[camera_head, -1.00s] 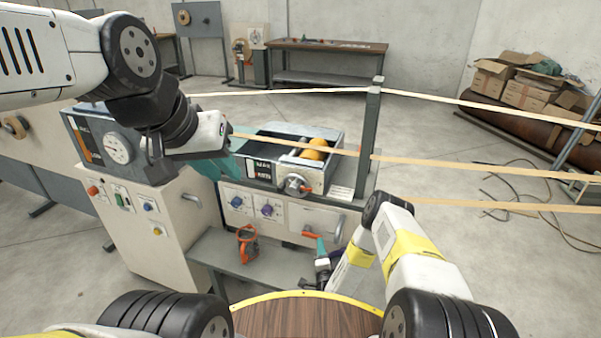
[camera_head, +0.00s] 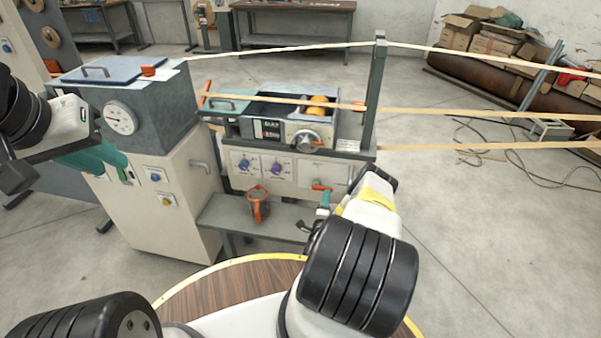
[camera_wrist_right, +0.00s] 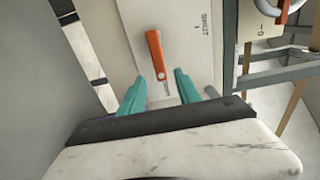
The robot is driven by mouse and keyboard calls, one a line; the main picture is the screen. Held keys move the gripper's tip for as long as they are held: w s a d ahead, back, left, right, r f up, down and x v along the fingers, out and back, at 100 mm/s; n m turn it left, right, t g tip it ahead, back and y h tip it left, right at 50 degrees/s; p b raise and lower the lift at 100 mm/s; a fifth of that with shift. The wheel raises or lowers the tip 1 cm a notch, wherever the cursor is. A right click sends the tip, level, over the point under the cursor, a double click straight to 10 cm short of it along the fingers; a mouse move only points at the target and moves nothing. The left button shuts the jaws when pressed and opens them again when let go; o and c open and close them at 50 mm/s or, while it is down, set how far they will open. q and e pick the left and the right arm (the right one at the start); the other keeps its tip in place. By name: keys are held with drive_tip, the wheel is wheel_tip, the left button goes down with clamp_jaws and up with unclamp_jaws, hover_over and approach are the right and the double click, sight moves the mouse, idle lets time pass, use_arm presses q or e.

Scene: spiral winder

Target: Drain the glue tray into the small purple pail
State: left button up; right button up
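The glue tray (camera_head: 262,112) is an open grey box with a yellow-orange roller, on top of the cream machine in the head view. Below it on the front panel is an orange lever (camera_head: 321,187), which also shows in the right wrist view (camera_wrist_right: 155,52). My right gripper (camera_head: 324,203) is at this lever; in the wrist view its teal fingers (camera_wrist_right: 160,85) are apart with the lever's lower end between them, not clamped. My left gripper (camera_head: 92,160) is at the far left before the grey cabinet; its finger gap is unclear. I cannot make out the purple pail.
An orange hand tool (camera_head: 258,206) lies on the grey shelf (camera_head: 225,214) below the panel. A green plate (camera_head: 232,102) is beside the tray's left end. Paper strips (camera_head: 480,115) run across past a grey post (camera_head: 374,95). Cables lie on the floor at right.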

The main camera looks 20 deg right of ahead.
sight(328, 188)
drive_tip(key=x, duration=0.6)
drive_tip(key=shift+w+d, duration=0.1)
drive_tip(key=shift+w, duration=0.15)
clamp_jaws()
idle(1.2)
